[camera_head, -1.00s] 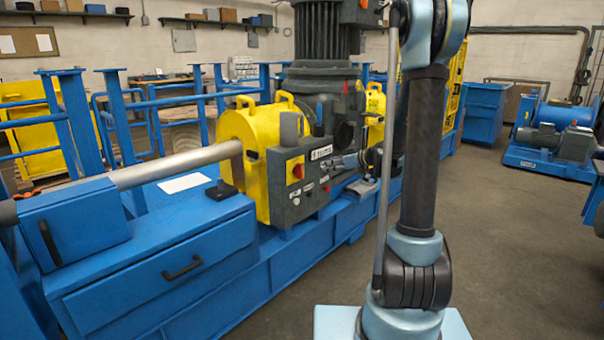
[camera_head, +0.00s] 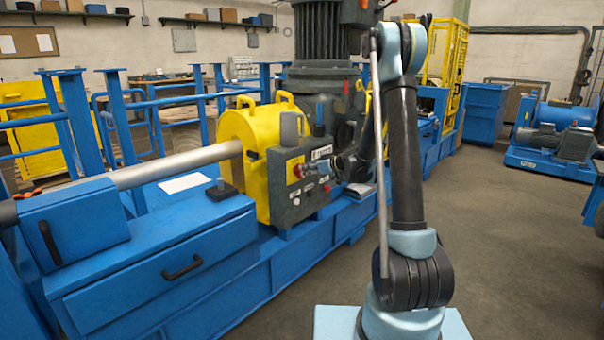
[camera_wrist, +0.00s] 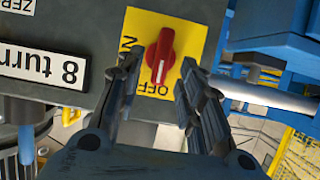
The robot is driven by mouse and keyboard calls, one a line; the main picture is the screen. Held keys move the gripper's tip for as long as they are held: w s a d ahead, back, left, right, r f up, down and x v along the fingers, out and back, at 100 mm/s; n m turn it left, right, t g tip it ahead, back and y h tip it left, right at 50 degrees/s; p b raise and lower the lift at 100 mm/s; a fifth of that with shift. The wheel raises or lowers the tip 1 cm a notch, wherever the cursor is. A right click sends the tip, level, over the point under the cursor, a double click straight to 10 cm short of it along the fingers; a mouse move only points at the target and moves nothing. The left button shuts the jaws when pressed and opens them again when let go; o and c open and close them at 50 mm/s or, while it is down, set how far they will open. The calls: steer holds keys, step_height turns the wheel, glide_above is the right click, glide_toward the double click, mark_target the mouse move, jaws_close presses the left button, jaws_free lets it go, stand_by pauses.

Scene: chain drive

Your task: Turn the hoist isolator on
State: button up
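The isolator is a red rotary knob (camera_wrist: 160,55) on a yellow plate (camera_wrist: 190,22) marked ON and OFF, seen inverted in the wrist view. Its white line points down in the picture, to the OFF lettering. In the head view the knob (camera_head: 297,171) shows small on the front of a grey control box (camera_head: 292,207). My gripper (camera_wrist: 160,67) is open, with one finger on each side of the knob in the picture. I cannot tell whether the fingers touch it.
A label reading "8 turn" (camera_wrist: 38,67) is beside the plate. A yellow guard (camera_head: 243,140) and a grey shaft (camera_head: 180,166) stand left of the box. Blue machine framing (camera_head: 165,290) runs below. Open floor (camera_head: 500,240) lies to the right.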

steer(key=shift+x, duration=2.05)
